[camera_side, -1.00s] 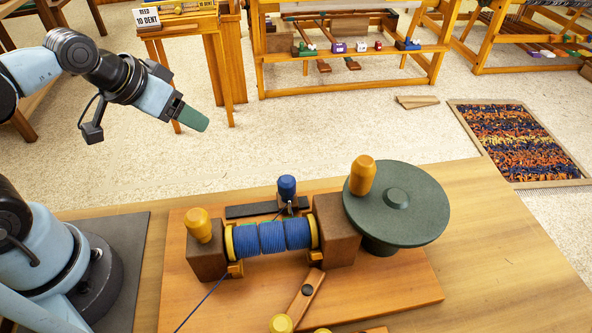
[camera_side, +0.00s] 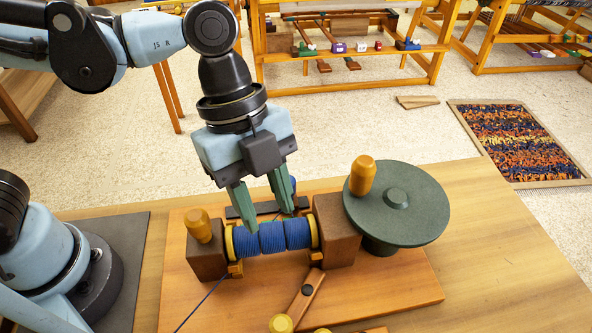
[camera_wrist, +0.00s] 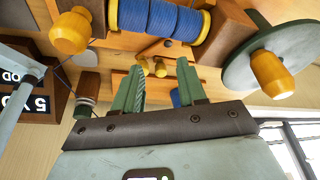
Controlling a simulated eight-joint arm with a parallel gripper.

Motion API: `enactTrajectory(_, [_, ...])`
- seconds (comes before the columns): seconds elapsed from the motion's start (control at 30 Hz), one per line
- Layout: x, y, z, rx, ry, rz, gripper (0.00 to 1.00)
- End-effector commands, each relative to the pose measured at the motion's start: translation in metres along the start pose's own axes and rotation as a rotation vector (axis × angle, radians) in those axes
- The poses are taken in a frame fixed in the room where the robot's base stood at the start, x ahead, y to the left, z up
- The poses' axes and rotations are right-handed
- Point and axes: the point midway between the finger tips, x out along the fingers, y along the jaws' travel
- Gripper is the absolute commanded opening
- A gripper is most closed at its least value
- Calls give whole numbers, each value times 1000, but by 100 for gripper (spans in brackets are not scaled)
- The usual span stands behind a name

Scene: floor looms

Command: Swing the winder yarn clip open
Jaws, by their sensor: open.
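The winder has a spool of blue yarn (camera_side: 272,238) between two brown blocks. A blue knob (camera_side: 293,187) stands by a dark bar (camera_side: 236,212) behind the spool. I take this to be the yarn clip, but its hinge and state are hidden. My gripper (camera_side: 270,218) points down with its green fingers open and empty, in front of the knob in the side view, which it partly hides. In the wrist view, my gripper (camera_wrist: 158,68) shows both fingers apart, with a blue piece (camera_wrist: 176,98) partly visible between them.
A green wheel with a yellow handle (camera_side: 362,175) stands right of the spool. A yellow knob (camera_side: 199,225) tops the left block. A wooden lever (camera_side: 306,295) lies in front, with another yellow knob (camera_side: 281,323). The table's right part is clear.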

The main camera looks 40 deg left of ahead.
Motion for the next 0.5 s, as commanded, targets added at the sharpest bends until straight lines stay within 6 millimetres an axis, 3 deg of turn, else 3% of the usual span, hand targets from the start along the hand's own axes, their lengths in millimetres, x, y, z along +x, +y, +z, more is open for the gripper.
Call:
enactTrajectory(0.03, [6,5,-18,126,12,53,41])
enactTrajectory(0.1, [12,13,-35,272,31,112,41])
enactTrajectory(0.2, [17,22,-51,410,53,168,41])
enactTrajectory(0.5, [35,29,-58,486,65,196,41])
